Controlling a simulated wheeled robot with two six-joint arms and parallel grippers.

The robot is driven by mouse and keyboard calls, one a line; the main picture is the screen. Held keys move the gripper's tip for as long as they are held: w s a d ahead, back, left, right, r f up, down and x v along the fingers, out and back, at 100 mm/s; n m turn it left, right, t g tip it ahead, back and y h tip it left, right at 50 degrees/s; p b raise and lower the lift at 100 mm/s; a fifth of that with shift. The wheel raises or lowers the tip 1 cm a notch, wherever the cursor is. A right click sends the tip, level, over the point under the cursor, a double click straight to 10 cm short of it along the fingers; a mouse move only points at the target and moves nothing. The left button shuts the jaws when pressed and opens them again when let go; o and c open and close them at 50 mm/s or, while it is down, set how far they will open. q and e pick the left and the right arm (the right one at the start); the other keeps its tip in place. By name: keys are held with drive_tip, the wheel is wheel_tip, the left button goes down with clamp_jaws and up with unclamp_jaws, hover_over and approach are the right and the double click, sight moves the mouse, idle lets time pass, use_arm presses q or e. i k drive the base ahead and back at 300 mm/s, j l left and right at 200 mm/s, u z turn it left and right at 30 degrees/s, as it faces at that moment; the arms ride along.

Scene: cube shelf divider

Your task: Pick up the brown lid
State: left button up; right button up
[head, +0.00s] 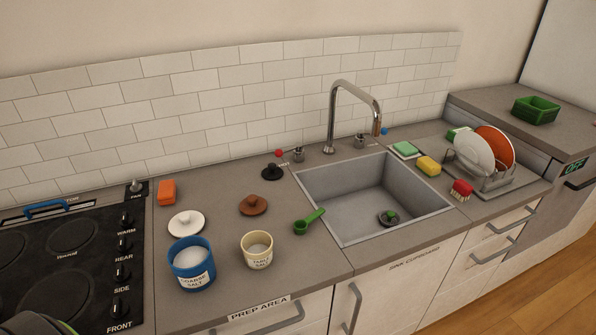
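The brown lid (253,205) is a round disc with a knob on top. It lies flat on the grey counter, left of the sink and behind the cream table salt jar. Neither of my grippers shows in the head view. Nothing touches or covers the lid.
Near the lid are a white lid (186,223), a black lid (272,172), a green scoop (309,222), a blue coarse salt jar (192,265) and the cream jar (257,251). The sink (348,208) opens to the right. The stove (70,262) is at left.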

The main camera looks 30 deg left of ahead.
sight(252, 205)
drive_tip(key=u, duration=1.05)
